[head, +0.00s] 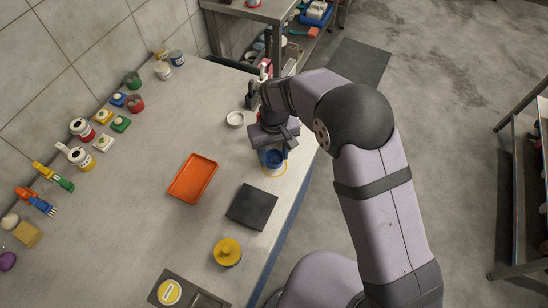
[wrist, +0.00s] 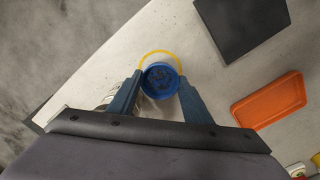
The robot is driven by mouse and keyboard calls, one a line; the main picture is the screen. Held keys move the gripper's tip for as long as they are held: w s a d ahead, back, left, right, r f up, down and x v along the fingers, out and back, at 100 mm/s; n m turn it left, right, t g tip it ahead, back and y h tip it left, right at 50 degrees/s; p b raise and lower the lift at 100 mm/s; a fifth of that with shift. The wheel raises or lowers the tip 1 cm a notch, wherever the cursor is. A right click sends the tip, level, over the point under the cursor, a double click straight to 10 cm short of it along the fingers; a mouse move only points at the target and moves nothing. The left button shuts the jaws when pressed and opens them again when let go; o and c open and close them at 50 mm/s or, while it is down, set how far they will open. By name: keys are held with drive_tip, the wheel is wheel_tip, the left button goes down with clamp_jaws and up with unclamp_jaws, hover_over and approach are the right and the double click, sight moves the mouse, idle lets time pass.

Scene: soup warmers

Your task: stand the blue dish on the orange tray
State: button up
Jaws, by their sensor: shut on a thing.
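The blue dish (head: 273,159) is round and open at the top, near the table's right edge in the head view. My gripper (head: 277,148) is shut on it from above. In the wrist view the dish (wrist: 160,80) sits between the two fingertips of my gripper (wrist: 159,88), a finger on each side. I cannot tell whether it touches the table. The orange tray (head: 193,178) lies flat and empty to the left of the dish. It also shows at the right in the wrist view (wrist: 268,101).
A yellow ring (wrist: 160,53) shows around the dish. A dark square mat (head: 252,206) lies below the tray and dish in the head view. A white bowl (head: 236,119) stands left of my gripper, a yellow-topped pot (head: 228,252) nearer. Jars and blocks line the wall.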

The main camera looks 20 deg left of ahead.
sight(271, 159)
wheel_tip(271, 159, up, 16)
drive_tip(key=b, duration=0.3)
idle(0.3)
drive_tip(key=shift+s, duration=0.1)
drive_tip(key=s+a+f+n, duration=0.2)
drive_tip(key=s+a+f, duration=0.2)
drive_tip(key=s+a, duration=0.1)
drive_tip(key=s+a+f+n, duration=0.2)
drive_tip(key=s+a+f, duration=0.2)
drive_tip(key=s+a, duration=0.1)
drive_tip(key=s+a+f+n, duration=0.1)
drive_tip(key=s+a+f, duration=0.3)
drive_tip(key=s+a, duration=0.1)
drive_tip(key=shift+s+a+f+n, duration=0.1)
drive_tip(key=shift+s+a+n, duration=0.1)
drive_tip(key=shift+a, duration=0.25)
drive_tip(key=shift+s+a+f+n, duration=0.1)
drive_tip(key=shift+a+n, duration=0.1)
drive_tip(key=shift+a, duration=0.2)
drive_tip(key=shift+w+a+r+n, duration=0.2)
drive_tip(key=shift+a+r+n, duration=0.35)
drive_tip(key=shift+r, duration=0.25)
drive_tip(key=shift+w+a+r+n, duration=0.2)
drive_tip(key=shift+a+r+n, duration=0.35)
drive_tip(key=shift+r, duration=0.3)
drive_tip(key=shift+w+a+r+n, duration=0.2)
drive_tip(key=shift+a+r+n, duration=0.35)
drive_tip(key=shift+r, duration=0.25)
